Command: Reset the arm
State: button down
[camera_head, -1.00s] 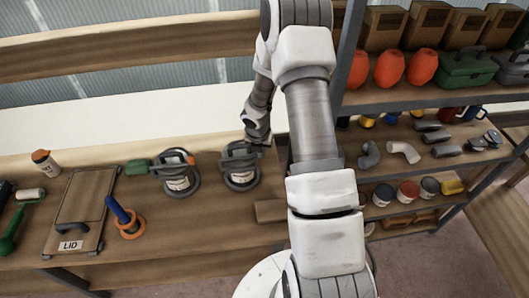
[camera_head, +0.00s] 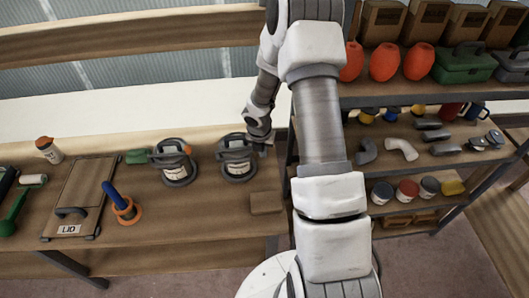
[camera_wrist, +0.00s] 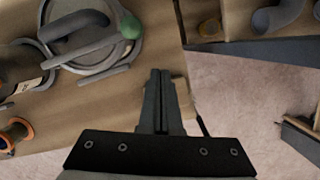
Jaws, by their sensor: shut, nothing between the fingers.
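My gripper (camera_wrist: 160,76) shows in the wrist view with its two dark fingers together, shut and empty. It hangs over the right end of the workbench (camera_head: 200,222), beside a round grey device with a handle (camera_wrist: 80,35). In the head view my arm rises from the base, bends at the top and comes down to the wrist at the right of that device (camera_head: 237,160). The fingertips are hard to make out there. I cannot tell the exact gap between the fingers and the bench.
A second round device (camera_head: 175,165), a blue-handled tool with an orange ring (camera_head: 122,208), a board marked LID (camera_head: 80,195) and a wooden block (camera_head: 266,203) lie on the bench. A shelf rack (camera_head: 430,97) with orange vessels (camera_head: 384,62), pipe bends and cans stands close on the right.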

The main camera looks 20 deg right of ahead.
jog(key=s+a+r+m+h+b, duration=0.1)
jog(key=s+r+m, duration=0.35)
jog(key=r, duration=0.35)
jog(key=s+a+r+m+t+b, duration=0.1)
jog(key=s+a+r+m, duration=0.15)
jog(key=r+m, duration=0.4)
jog(key=s+a+r+m+h+b, duration=0.1)
jog(key=s+r+m, duration=0.25)
jog(key=r, duration=0.65)
jog(key=s+a+r+m+t+y+b, duration=0.1)
jog(key=s+a+r+m+y, duration=0.1)
jog(key=s+m, duration=0.5)
jog(key=s+a+r+m+t+y+b, duration=0.1)
jog(key=s+a+r+m+b, duration=0.1)
jog(key=s+a+m, duration=0.3)
jog(key=shift+s+a+r+m+y+b, duration=0.15)
jog(key=shift+s+a+m+y+b, duration=0.2)
jog(key=shift+s+m, duration=0.7)
jog(key=shift+s+a+n, duration=0.15)
jog(key=shift+s+n, duration=0.05)
jog(key=shift+n, duration=0.1)
